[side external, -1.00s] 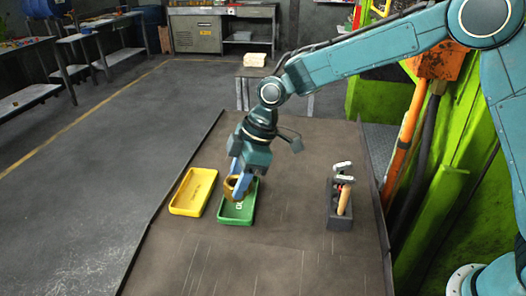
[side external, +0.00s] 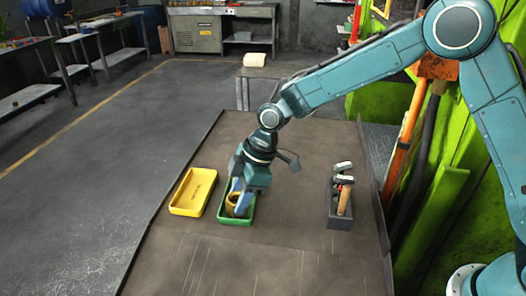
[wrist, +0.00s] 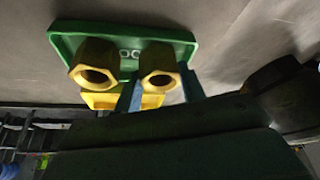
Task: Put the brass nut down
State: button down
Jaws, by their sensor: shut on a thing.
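My gripper (side external: 240,198) points down over the green tray (side external: 222,219) and is shut on a brass nut (side external: 233,204). In the wrist view, this held nut (wrist: 160,66) sits between the two blue fingers, its round hole showing. A second brass nut (wrist: 94,64) shows in the wrist view beside the left finger, over the green tray (wrist: 178,35); I cannot make it out in the side view. The held nut is low, within the tray's outline; whether it touches the tray floor is hard to tell.
A yellow tray (side external: 193,191) with nothing seen in it stands left of the green one. A dark holder (side external: 340,223) with hammer-like tools stands on the right. The table (side external: 285,190) between them is clear. The green press frame (side external: 440,210) rises beyond the right edge.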

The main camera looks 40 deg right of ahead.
jog(key=c, duration=0.8)
grip_release()
jog(key=shift+f, duration=0.15)
jog(key=shift+c, duration=0.2)
jog(key=v, duration=1.2)
